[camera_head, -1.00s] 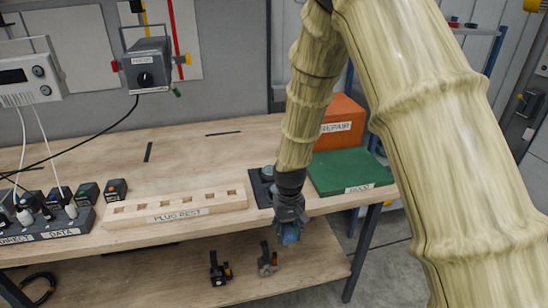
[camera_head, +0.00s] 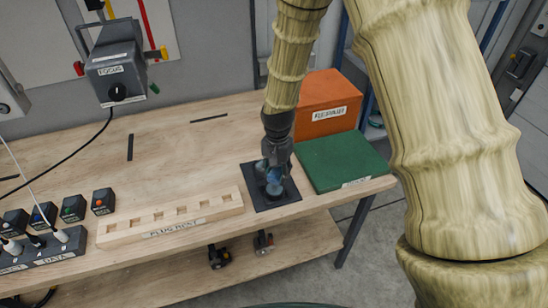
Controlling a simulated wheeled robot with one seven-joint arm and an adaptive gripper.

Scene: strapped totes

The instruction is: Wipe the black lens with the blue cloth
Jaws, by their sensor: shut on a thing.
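My gripper (camera_head: 274,178) points down over the dark square pad (camera_head: 284,204) near the front edge of the bench. It is shut on the blue cloth (camera_head: 274,188), which shows as a small blue patch between and below the fingers. The cloth is low over the pad; I cannot tell whether it touches anything there. I cannot make out the black lens clearly; the gripper and cloth cover the middle of the pad.
A green board (camera_head: 342,160) lies right of the pad, with an orange box (camera_head: 326,104) behind it. The pale plug rest (camera_head: 170,217) is to the left. A grey focus box (camera_head: 116,70) hangs at the back left. The bench middle is clear.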

